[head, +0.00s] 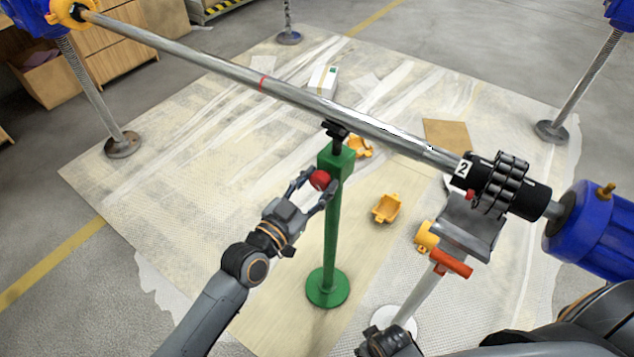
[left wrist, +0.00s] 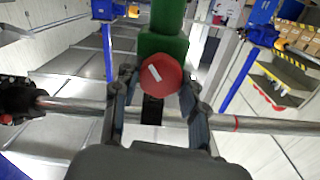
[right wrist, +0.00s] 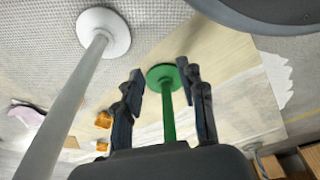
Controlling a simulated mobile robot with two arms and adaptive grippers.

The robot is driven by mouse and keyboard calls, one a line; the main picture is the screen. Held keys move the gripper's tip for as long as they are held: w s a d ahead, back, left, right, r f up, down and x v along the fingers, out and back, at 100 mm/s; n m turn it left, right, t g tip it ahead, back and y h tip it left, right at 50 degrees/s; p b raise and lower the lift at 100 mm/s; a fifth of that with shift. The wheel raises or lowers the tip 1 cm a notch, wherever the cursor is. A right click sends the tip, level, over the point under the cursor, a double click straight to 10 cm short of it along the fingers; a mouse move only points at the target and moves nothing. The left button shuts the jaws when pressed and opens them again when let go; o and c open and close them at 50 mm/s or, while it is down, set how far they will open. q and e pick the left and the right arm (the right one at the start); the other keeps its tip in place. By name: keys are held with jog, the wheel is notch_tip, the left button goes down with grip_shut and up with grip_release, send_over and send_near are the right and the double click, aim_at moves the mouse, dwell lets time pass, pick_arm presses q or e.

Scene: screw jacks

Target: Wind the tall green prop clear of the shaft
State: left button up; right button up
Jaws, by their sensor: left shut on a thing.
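The tall green prop (head: 331,235) stands upright on a round green base in the head view, with a black head (head: 335,130) right under the steel shaft (head: 215,68). Whether the head touches the shaft I cannot tell. A red knob (head: 320,180) with a white mark sits on the prop's upper block. My left gripper (left wrist: 160,75) is shut on the red knob (left wrist: 168,74), one finger on each side. My right gripper (right wrist: 165,78) is open and empty. The green prop (right wrist: 168,110) stands beyond its fingers in the right wrist view.
A pale prop with a grey cradle (head: 465,225) and orange-red handle (head: 452,263) stands on the right, below the black coupling (head: 500,185). A blue motor (head: 598,230) is beside it. Yellow shells (head: 386,208) and a white box (head: 323,80) lie on the sheeted floor.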

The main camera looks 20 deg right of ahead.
pick_arm(q)
jog(key=shift+n, duration=0.4)
